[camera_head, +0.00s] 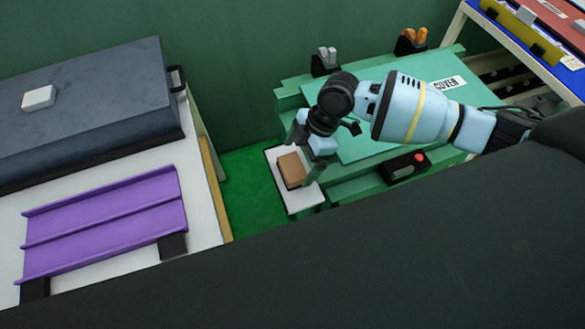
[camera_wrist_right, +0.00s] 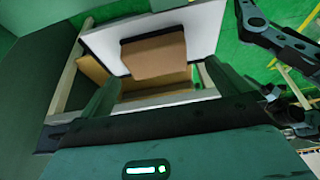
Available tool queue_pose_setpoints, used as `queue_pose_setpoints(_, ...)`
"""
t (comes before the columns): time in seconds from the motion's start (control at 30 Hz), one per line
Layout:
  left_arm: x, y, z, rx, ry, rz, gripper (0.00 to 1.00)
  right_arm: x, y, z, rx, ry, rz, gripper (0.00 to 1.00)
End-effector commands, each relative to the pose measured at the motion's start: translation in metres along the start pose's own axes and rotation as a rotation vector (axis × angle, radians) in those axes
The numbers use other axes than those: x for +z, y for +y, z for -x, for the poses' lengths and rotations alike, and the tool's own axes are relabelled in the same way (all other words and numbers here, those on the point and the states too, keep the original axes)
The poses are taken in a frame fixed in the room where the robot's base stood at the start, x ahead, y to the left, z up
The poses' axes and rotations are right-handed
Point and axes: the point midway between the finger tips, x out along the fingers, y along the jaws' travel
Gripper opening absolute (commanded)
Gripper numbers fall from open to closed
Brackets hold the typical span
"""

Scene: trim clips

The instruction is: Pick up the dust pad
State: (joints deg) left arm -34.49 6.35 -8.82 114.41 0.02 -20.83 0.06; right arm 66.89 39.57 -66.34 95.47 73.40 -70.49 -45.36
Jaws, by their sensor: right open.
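A tan, block-shaped pad (camera_head: 291,170), which I take for the dust pad, lies on a small white shelf (camera_head: 305,201) at the near left corner of the green bench. It also shows in the right wrist view (camera_wrist_right: 153,55), tan with a dark edge, on a white surface. My right gripper (camera_head: 312,143) is above and just right of the pad in the head view. In the right wrist view its two fingers (camera_wrist_right: 158,88) stand apart, with the pad beyond them and nothing between them. My left gripper is not in view.
The green bench (camera_head: 350,150) holds a sign plate and a black box with a red button (camera_head: 405,166). Two holders stand at its back edge. At left, a white table carries a purple rail piece (camera_head: 105,225) and a dark grey case (camera_head: 90,110). Green floor shows between.

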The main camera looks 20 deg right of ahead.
Motion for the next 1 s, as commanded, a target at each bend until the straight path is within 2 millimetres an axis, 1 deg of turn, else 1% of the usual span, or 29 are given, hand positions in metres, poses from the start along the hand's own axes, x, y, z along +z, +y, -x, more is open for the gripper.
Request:
queue_pose_setpoints(0.2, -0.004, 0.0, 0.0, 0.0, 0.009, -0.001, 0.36, 0.0, 0.004, -0.031, -0.003, 0.001, 0.0, 1.0)
queue_pose_setpoints(0.3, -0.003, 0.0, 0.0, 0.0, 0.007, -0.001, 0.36, 0.0, 0.004, -0.042, -0.001, 0.001, -0.001, 1.0)
queue_pose_setpoints(0.4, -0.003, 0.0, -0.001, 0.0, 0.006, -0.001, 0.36, 0.001, 0.004, -0.047, -0.001, 0.0, -0.001, 1.0)
queue_pose_setpoints(0.63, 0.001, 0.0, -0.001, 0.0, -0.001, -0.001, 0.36, 0.001, 0.004, -0.048, -0.001, 0.0, -0.001, 1.0)
queue_pose_setpoints(0.9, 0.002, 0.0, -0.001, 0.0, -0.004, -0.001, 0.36, 0.001, 0.004, -0.048, -0.001, 0.0, -0.001, 0.65)
queue_pose_setpoints(1.0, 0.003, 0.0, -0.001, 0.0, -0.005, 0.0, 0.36, 0.0, 0.004, -0.048, 0.0, 0.001, -0.001, 0.54)
